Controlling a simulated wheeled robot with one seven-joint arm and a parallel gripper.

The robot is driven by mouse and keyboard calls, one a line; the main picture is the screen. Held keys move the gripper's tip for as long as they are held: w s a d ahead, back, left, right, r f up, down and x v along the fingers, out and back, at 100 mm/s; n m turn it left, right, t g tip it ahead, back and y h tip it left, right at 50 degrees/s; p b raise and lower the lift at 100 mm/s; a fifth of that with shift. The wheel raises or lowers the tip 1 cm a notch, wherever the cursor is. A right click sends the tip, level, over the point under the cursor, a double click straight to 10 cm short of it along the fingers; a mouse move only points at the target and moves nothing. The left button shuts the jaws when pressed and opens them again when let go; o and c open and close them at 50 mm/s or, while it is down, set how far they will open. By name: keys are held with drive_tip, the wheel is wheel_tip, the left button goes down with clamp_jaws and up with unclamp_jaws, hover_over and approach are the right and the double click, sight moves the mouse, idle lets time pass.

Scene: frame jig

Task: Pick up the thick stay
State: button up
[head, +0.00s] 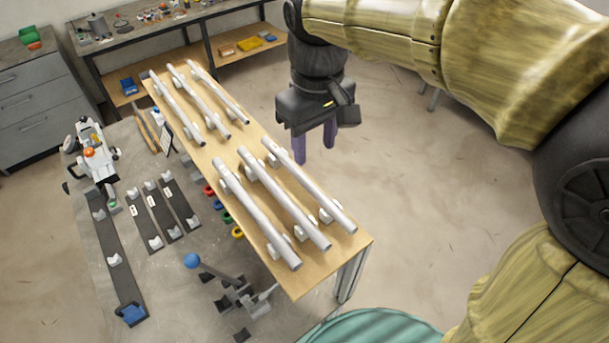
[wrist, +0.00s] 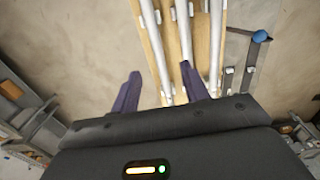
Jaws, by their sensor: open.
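Silver tubes lie in two groups of three on a wooden board, resting on small pale holders. The near group has a left tube (head: 257,215), a middle tube (head: 285,200) and a right tube (head: 310,187). The far group (head: 200,98) looks slimmer, though it is farther away. I cannot tell for sure which tube is the thick stay. My gripper (head: 314,148) hangs open and empty, right of the board in the head view. In the wrist view its purple fingers (wrist: 160,88) are apart, with tubes (wrist: 157,50) beyond them; none is held.
The wooden board (head: 345,255) stands above a grey bench (head: 185,262). Coloured rings sit by the board's left edge. The floor to the right is clear.

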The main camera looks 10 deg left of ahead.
drive_tip(key=p, duration=0.1)
hover_over(314, 187)
drive_tip(key=s, duration=0.1)
wheel_tip(314, 187, down, 7)
drive_tip(key=shift+f+p, duration=0.1)
drive_tip(key=shift+p, duration=0.2)
drive_tip(key=f+p, duration=0.1)
drive_tip(key=f, duration=0.1)
drive_tip(key=w+f+p, duration=0.1)
drive_tip(key=f, duration=0.2)
drive_tip(key=shift+c, duration=0.5)
clamp_jaws()
